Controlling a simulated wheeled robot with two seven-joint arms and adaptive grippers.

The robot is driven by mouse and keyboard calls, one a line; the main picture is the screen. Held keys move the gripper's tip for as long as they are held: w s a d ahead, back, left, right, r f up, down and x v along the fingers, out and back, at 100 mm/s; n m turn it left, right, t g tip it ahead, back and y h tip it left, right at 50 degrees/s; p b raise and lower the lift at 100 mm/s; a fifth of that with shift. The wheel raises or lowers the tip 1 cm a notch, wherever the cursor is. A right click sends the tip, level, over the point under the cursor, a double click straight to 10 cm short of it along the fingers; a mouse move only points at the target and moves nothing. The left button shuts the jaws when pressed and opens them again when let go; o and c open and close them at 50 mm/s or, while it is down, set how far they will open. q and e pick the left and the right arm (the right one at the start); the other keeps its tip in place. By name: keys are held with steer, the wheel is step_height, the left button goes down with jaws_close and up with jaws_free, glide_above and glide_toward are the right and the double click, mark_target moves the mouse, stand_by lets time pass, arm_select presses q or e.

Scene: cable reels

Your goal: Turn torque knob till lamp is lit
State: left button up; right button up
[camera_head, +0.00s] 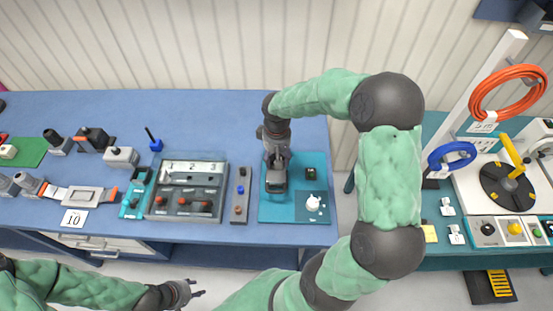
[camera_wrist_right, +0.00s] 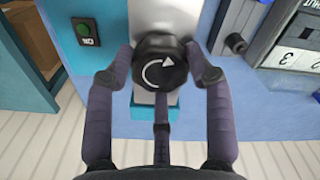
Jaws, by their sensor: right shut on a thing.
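The black torque knob (camera_wrist_right: 160,63) has a white curved arrow on its face and sits on a grey metal part of the teal board (camera_head: 312,240). My right gripper (camera_head: 277,172) is over the board's left half and hides most of the knob in the head view. In the right wrist view its fingers (camera_wrist_right: 162,68) are shut on the knob from both sides. The lamp (camera_wrist_right: 83,30), a small dark green dome in a black box labelled OK, shows no clear glow. It also shows in the head view (camera_head: 310,173). My left gripper (camera_head: 196,294) is open and empty in front of the bench.
A white round part (camera_head: 313,203) is on the board's right half. To the left stand a narrow grey button strip (camera_head: 239,196) and a grey unit marked 1, 2, 3 (camera_head: 187,190). A cable reel station (camera_head: 508,187) stands at right.

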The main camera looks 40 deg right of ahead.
steer(key=shift+s+a+f+m+b, duration=0.1)
steer(key=shift+m+b, duration=0.15)
steer(key=shift+m, duration=0.5)
steer(key=shift+s+f+m+b, duration=0.1)
steer(key=shift+m+b, duration=0.15)
steer(key=shift+m, duration=0.5)
steer(key=o, duration=1.2)
steer(key=shift+c, duration=0.2)
steer(key=shift+r, duration=0.1)
steer(key=shift+w, duration=0.1)
steer(key=shift+r, duration=0.25)
step_height(320, 180, up, 12)
steer(key=shift+f, duration=0.25)
